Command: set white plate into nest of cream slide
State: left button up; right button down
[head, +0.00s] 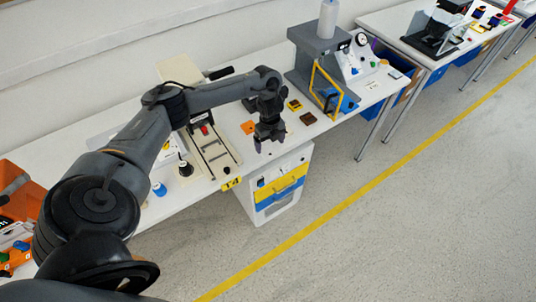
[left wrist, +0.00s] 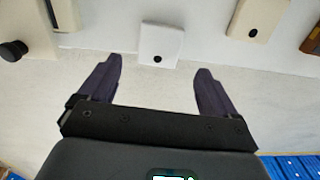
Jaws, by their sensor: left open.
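My left gripper (head: 269,138) is open and empty above the front edge of the bench in the head view. In the left wrist view its two fingers (left wrist: 158,85) are spread wide. A white plate (left wrist: 160,42) with a small black knob lies ahead of the fingertips, roughly centred between them and apart from both. I cannot make it out in the head view. The cream slide (head: 217,160), a long frame with dark slots, lies on the bench left of my gripper. My right gripper does not show.
A grey press (head: 318,55) stands to the right. A black-knobbed piece (head: 185,168) and a blue piece (head: 159,189) stand left of the slide. A cream plate (left wrist: 259,17) lies right of the white one.

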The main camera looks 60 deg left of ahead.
aim_at(269, 153)
pick_arm(q)
notch_tip(269, 153, down, 4)
jog(key=shift+s+d+r+b, duration=0.15)
jog(key=shift+r+b, duration=0.1)
jog(key=shift+b, duration=0.7)
jog(key=shift+f+b, duration=0.35)
jog(key=shift+f, duration=0.45)
jog(key=shift+c, duration=0.3)
jog(key=c, duration=1.1)
jog(key=shift+r, duration=0.15)
